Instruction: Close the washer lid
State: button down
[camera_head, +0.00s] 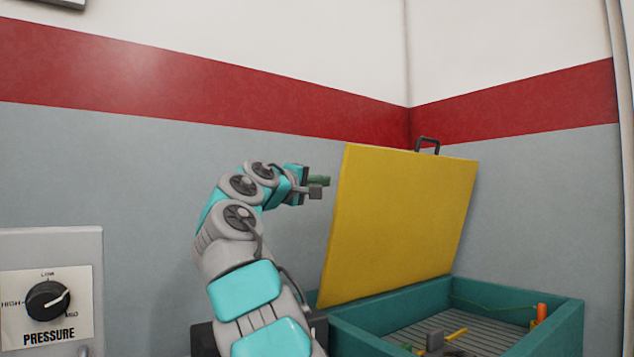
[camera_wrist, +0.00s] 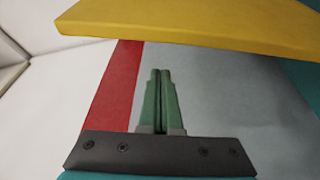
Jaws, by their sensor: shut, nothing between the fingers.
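The washer is a teal open-topped box (camera_head: 560,325) at the lower right of the head view. Its yellow lid (camera_head: 400,225) stands raised and tilted, with a dark handle (camera_head: 427,144) on its top edge. The lid also shows as a yellow slab across the top of the wrist view (camera_wrist: 200,25). My gripper (camera_head: 325,181) is to the left of the lid, near its upper left edge, and looks apart from it. In the wrist view the green fingers of my gripper (camera_wrist: 160,75) are together, with nothing between them.
A grey panel with a pressure dial (camera_head: 48,301) stands at the lower left. Inside the washer are a slatted floor, an orange cylinder (camera_head: 541,312) and a small grey block with yellow arms (camera_head: 436,340). A wall with a red stripe (camera_head: 200,80) stands behind.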

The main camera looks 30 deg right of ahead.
jog(key=shift+s+d+f+b, duration=0.1)
jog(key=shift+s+f+b, duration=0.1)
jog(key=shift+s+b, duration=0.25)
jog(key=shift+s+d+f+b, duration=0.1)
jog(key=shift+s+f+b, duration=0.15)
jog(key=shift+s, duration=0.45)
jog(key=shift+s+d+f+b, duration=0.1)
jog(key=shift+s+f+b, duration=0.15)
jog(key=shift+s, duration=0.3)
